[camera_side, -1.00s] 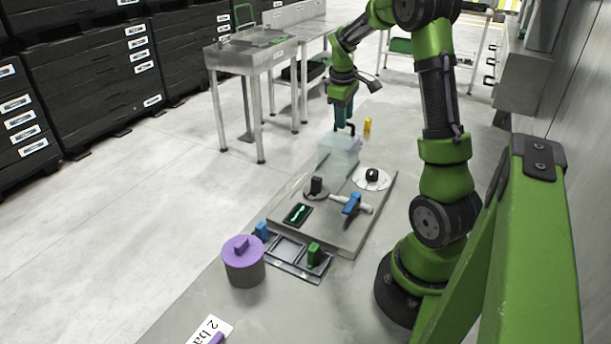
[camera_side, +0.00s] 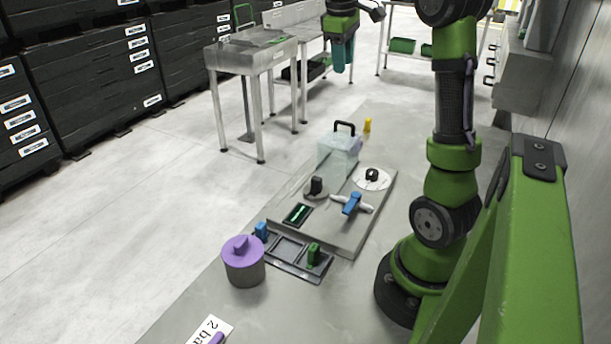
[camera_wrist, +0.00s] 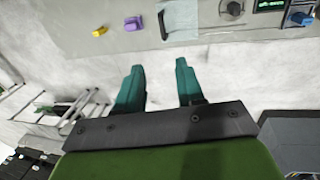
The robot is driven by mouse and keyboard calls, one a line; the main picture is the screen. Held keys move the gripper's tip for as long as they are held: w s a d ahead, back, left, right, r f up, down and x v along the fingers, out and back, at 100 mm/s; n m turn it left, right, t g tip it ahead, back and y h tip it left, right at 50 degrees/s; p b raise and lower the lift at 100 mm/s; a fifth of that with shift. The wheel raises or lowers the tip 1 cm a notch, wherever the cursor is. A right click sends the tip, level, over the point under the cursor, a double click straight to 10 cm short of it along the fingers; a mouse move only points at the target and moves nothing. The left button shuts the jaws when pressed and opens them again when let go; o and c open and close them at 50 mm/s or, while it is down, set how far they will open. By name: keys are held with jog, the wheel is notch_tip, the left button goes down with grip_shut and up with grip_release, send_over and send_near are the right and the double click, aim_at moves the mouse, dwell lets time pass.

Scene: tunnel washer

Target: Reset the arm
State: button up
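My gripper (camera_side: 342,58) is raised high in the side view, above and behind the clear box (camera_side: 338,150) with the black handle (camera_side: 344,127). In the wrist view its two teal fingers (camera_wrist: 158,88) stand apart with nothing between them. Below them are grey floor and the edge of the work surface (camera_wrist: 220,45). The black handle (camera_wrist: 163,25) shows near the top of the wrist view, well apart from the fingers. My arm is green and stands at the right of the side view.
The grey plate (camera_side: 340,235) carries a black knob (camera_side: 316,186), a blue-handled valve (camera_side: 352,204) and a white dial (camera_side: 372,178). A purple-lidded canister (camera_side: 243,262) and a rack (camera_side: 290,257) stand in front. A yellow piece (camera_side: 367,125) lies behind. A metal table (camera_side: 252,55) stands at the back.

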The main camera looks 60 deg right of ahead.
jog(key=shift+r, duration=0.2)
jog(key=a+f+m+t+y, duration=0.1)
jog(key=a+f+m+t, duration=0.1)
jog(key=a, duration=0.5)
jog(key=a+f+m+t, duration=0.2)
jog(key=a+f+m, duration=0.1)
jog(key=a, duration=0.5)
jog(key=s+a+t+y, duration=0.1)
jog(key=s+a, duration=0.1)
jog(key=a, duration=0.3)
jog(key=s+a+f+t+y, duration=0.1)
jog(key=s+a, duration=0.1)
jog(key=a, duration=0.4)
jog(key=s+a+f+n+t+y, duration=0.1)
jog(key=s+a, duration=0.1)
jog(key=a, duration=0.3)
jog(key=shift+s+a, duration=0.25)
jog(key=shift+s, duration=0.1)
